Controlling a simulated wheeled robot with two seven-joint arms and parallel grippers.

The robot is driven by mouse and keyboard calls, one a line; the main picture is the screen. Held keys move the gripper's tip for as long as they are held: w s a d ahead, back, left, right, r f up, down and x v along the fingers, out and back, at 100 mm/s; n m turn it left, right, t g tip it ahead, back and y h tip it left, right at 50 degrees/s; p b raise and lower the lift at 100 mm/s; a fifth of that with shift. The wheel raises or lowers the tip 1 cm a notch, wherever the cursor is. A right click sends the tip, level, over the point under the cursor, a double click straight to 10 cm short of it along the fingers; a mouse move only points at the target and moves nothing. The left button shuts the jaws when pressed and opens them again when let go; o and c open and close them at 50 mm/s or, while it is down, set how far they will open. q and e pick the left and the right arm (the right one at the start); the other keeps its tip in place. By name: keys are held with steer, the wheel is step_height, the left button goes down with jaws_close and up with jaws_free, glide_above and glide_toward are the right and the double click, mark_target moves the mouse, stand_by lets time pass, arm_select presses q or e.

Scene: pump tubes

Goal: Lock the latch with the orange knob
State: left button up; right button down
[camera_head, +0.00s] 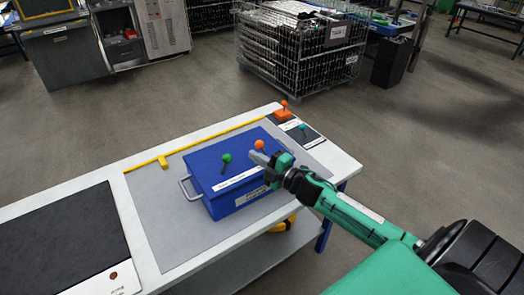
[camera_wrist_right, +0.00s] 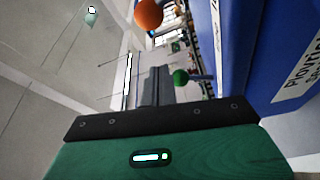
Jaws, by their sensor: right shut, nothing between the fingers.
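A blue box (camera_head: 228,185) with a white label strip stands on the grey mat on the table. On top are a green knob (camera_head: 226,158) on a dark stem and an orange knob (camera_head: 260,145) to its right. My right gripper (camera_head: 258,158) is shut and empty, its fingertips close by the orange knob; contact cannot be told. In the right wrist view the orange knob (camera_wrist_right: 148,13) is at the top, the green knob (camera_wrist_right: 180,77) lies beyond the shut fingers (camera_wrist_right: 158,85), and the blue box wall (camera_wrist_right: 255,50) fills the right. My left gripper is out of view.
Beyond the box, a smaller orange-knobbed unit (camera_head: 283,114) and a teal knob (camera_head: 303,127) stand at the table's far corner. A yellow rail (camera_head: 210,143) crosses the table behind the box. A black mat (camera_head: 65,240) lies at the left. A metal handle (camera_head: 187,188) sticks out from the box.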

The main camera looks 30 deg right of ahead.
mark_target(264, 151)
steer(key=shift+w+d+f, duration=0.1)
steer(key=shift+w+d, duration=0.25)
steer(key=shift+d, duration=0.2)
steer(key=shift+w+d+f, duration=0.1)
steer(key=shift+w+d, duration=0.2)
steer(key=shift+d, duration=0.25)
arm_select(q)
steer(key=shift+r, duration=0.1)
arm_select(e)
steer(key=shift+w+d+f, duration=0.15)
steer(key=shift+w+d, duration=0.05)
steer(key=shift+d, duration=0.15)
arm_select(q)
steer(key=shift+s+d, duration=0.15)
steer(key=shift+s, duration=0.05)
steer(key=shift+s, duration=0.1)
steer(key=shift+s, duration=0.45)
arm_select(e)
steer(key=shift+d+m+t, duration=0.2)
steer(key=shift+m+t, duration=0.1)
steer(key=shift+m, duration=0.1)
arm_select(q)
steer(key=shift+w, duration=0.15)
arm_select(e)
steer(key=shift+d, duration=0.1)
